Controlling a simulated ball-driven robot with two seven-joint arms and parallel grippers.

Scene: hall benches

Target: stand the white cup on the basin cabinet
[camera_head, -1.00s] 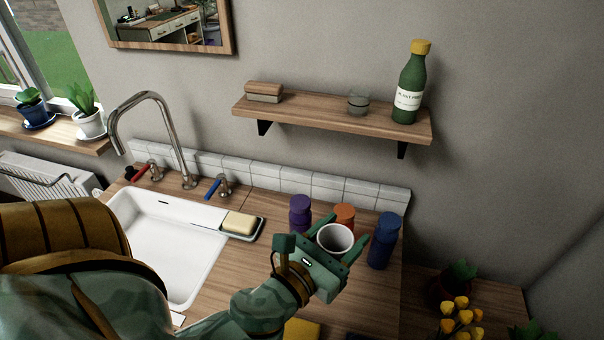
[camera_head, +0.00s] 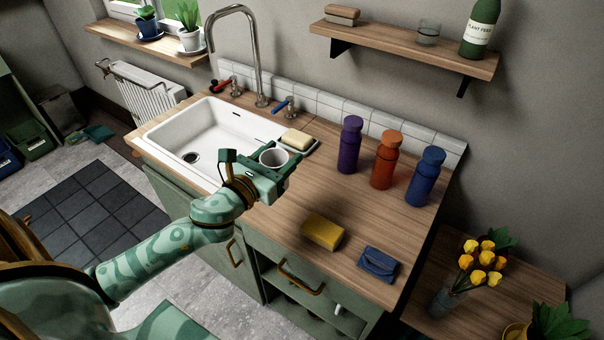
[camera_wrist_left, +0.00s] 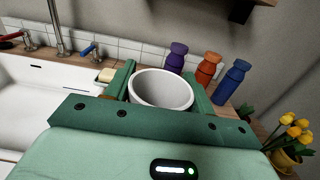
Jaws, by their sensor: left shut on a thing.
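The white cup (camera_head: 273,160) is upright between the fingers of my left gripper (camera_head: 281,156), which is shut on it. In the head view they are in front of the soap dish, near the right end of the basin. The cup also shows in the left wrist view (camera_wrist_left: 162,90), with its open rim up and its inside empty. Its lower part is hidden by the gripper. The basin cabinet (camera_head: 345,205) has a wooden top with a white sink (camera_head: 205,130) set into its left part. My right gripper is not in view.
Purple (camera_head: 349,147), orange (camera_head: 384,160) and blue (camera_head: 426,178) bottles stand at the back right of the top. A yellow sponge (camera_head: 322,232) and a folded blue cloth (camera_head: 379,263) lie at the front. Soap (camera_head: 296,139) sits beside the sink. Bare wood lies between the cup and bottles.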

